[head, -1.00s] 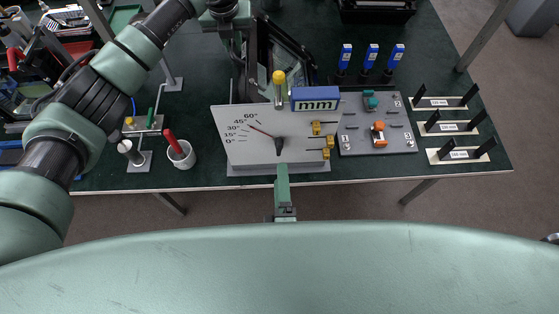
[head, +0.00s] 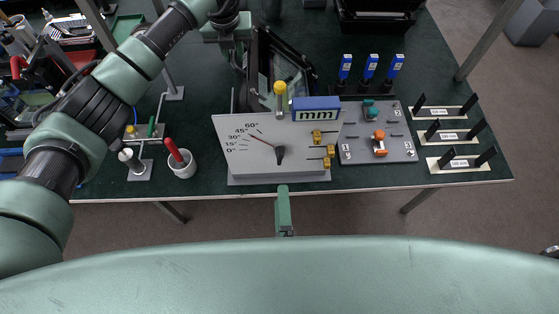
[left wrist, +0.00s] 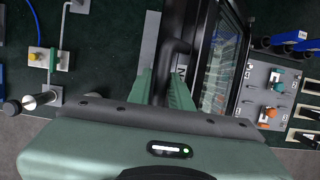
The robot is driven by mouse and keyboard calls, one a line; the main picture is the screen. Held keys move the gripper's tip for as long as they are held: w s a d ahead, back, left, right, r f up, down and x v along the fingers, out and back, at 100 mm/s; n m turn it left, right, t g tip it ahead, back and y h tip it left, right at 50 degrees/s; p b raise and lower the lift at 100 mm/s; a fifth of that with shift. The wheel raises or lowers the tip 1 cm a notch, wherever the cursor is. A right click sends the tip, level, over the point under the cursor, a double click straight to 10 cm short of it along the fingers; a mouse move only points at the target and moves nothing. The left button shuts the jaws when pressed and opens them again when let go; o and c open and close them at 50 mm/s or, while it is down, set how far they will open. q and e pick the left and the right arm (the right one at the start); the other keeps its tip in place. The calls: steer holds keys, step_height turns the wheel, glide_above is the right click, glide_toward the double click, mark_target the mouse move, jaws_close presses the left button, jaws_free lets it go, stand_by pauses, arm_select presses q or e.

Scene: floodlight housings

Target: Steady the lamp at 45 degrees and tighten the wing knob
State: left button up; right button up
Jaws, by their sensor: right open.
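The lamp (head: 282,58) is a black-framed floodlight, tilted, behind the white angle plate (head: 240,163); it also shows in the left wrist view (left wrist: 222,62). The plate's red-tipped pointer (head: 262,141) stands around the 30 and 45 marks; the exact reading is unclear. My left gripper (head: 236,58) is at the lamp's left side. In the left wrist view its fingers (left wrist: 163,92) close around a black bar, the lamp's handle (left wrist: 173,60). A yellow knob (head: 280,88) stands upright before the lamp; I cannot tell whether it is the wing knob. My right gripper (head: 284,208) is open and empty before the table's front edge.
A blue counter box (head: 316,108) and yellow fittings (head: 329,151) sit by the plate. A grey board (head: 355,150) with teal and orange parts is right of it. Blue-topped tools (head: 371,68) stand behind. A white cup (head: 182,168) stands left. The front edge is close.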

arm_select(q)
steer(key=shift+s+d, duration=0.1)
steer(key=shift+d, duration=0.1)
stand_by(0.3)
steer(key=shift+r+p, duration=0.35)
steer(key=shift+r, duration=0.1)
steer(key=shift+s+d+r+p, duration=0.15)
steer(key=shift+r+p, duration=0.2)
steer(key=shift+r, duration=0.3)
steer(key=shift+a+p+v, duration=0.2)
steer(key=shift+p+v, duration=0.25)
steer(key=shift+v, duration=0.4)
steer(key=shift+p+v, duration=0.7)
steer(key=shift+v, duration=0.85)
